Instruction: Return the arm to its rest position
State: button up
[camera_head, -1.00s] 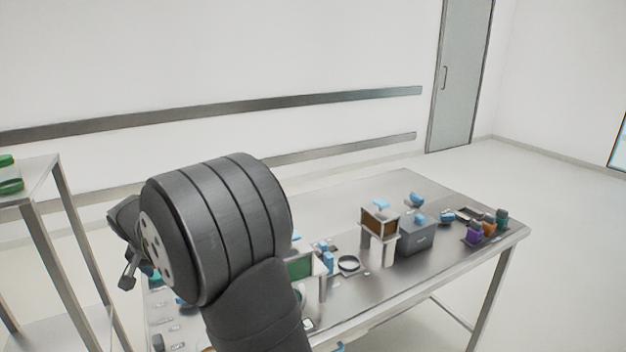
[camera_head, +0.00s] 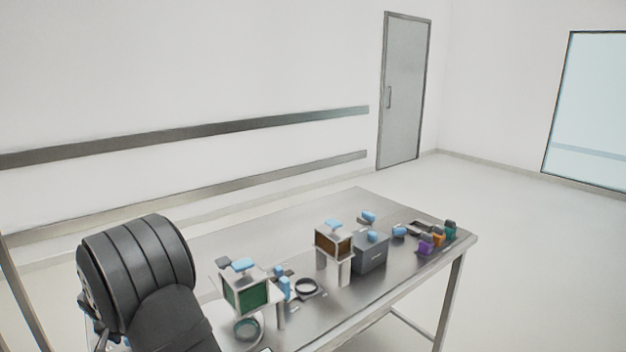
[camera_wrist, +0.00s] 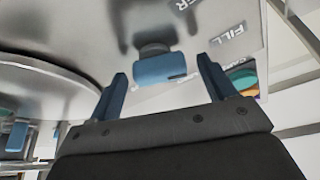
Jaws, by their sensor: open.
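My gripper (camera_wrist: 168,92) shows in the wrist view with its two dark blue fingers spread apart and nothing between them. Beyond the fingers, a blue-handled grey knob (camera_wrist: 158,68) stands on a metal surface (camera_wrist: 215,65) printed with "FILL"; a gap between it and the fingers is hard to judge. In the head view, my dark arm fills the lower left, and the gripper itself is hidden or out of the frame.
A metal table (camera_head: 330,205) holds a green-windowed box (camera_head: 246,296), an amber-windowed box (camera_head: 333,243), a dark grey box (camera_head: 370,254) and several small coloured items at its right end. Open floor lies right of the table. A closed door (camera_head: 402,95) is in the back wall.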

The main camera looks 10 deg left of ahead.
dwell(0.3)
jog(key=v, duration=1.7)
jog(key=x, duration=1.7)
jog(key=shift+w+f, duration=0.1)
jog(key=shift+f, duration=0.15)
jog(key=shift+r, duration=0.15)
jog(key=a+v, duration=0.1)
jog(key=v, duration=1.6)
jog(key=shift+w+a+f+n+g+y, duration=0.3)
jog(key=shift+w+f+n, duration=0.6)
jog(key=shift+f+n, duration=0.95)
jog(key=shift+w+a+f+n+g+y, duration=0.1)
jog(key=shift+w+f+n+g+y, duration=0.35)
jog(key=shift+w+f+n+g, duration=1.25)
jog(key=shift+w+a+f+n+t+y, duration=0.15)
jog(key=shift+f+n+t+y, duration=0.7)
jog(key=shift+f, duration=1.9)
jog(key=shift+n+g+h, duration=0.25)
jog(key=shift+n+h, duration=0.05)
jog(key=shift+h, duration=0.2)
jog(key=shift+s, duration=0.1)
